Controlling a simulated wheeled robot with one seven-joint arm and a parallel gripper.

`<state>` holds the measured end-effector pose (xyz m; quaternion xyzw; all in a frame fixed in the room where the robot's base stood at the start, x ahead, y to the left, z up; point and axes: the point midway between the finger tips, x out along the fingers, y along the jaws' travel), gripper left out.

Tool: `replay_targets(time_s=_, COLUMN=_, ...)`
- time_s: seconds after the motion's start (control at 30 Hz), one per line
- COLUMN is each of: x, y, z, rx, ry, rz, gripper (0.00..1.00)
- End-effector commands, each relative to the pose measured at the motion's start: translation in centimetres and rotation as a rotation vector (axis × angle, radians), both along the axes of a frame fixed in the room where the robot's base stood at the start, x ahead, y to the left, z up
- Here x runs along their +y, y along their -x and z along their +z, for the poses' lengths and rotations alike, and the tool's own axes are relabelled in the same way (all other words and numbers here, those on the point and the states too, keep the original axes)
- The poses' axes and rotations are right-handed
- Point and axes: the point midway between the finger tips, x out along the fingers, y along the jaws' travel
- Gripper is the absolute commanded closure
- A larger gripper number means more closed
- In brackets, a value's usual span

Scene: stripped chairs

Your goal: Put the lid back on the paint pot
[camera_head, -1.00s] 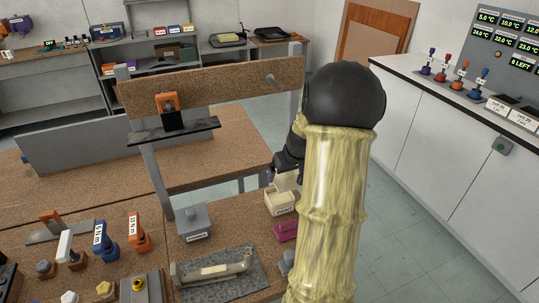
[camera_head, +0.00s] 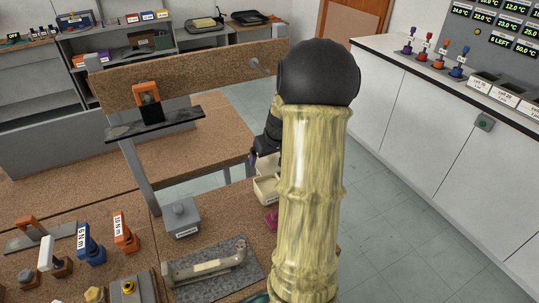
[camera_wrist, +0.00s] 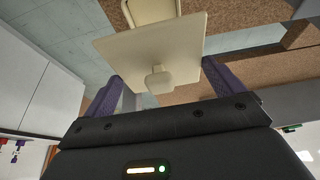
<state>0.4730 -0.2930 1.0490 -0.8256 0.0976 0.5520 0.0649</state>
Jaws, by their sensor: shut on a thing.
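The cream paint pot (camera_head: 267,190), with a label on its front, stands on the brown bench just left of my arm. The square cream lid (camera_wrist: 125,50), with a small knob, is between the two purple fingers of my gripper (camera_wrist: 162,88). My gripper is shut on the lid, though the exact contact is not clear. Part of a cream container, apparently the pot, shows beyond the lid in the wrist view (camera_wrist: 147,10). In the head view, the lid (camera_head: 266,165) appears just behind and above the pot. My arm hides the pot's right side.
A magenta container (camera_head: 271,222) sits in front of the pot, partly behind my arm. A grey lidded box (camera_head: 181,217) stands to its left. A grey mat (camera_head: 245,273) with a beige part lies in front. An upright frame with a wooden board (camera_head: 215,68) rises behind.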

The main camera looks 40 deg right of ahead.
Motion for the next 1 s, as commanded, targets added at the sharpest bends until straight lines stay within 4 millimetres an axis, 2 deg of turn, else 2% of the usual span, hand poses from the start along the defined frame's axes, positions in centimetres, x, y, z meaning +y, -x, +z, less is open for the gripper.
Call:
replay_targets(time_s=0.1, x=0.1, y=-0.1, z=-1.4, rx=0.001, ry=0.0, rz=0.002, gripper=0.29)
replay_targets(time_s=0.8, x=0.1, y=-0.1, z=-6.9, rx=0.0, ry=0.0, rz=0.002, gripper=0.29)
replay_targets(time_s=1.0, x=0.1, y=-0.1, z=-7.9, rx=0.0, ry=0.0, rz=0.003, gripper=0.29)
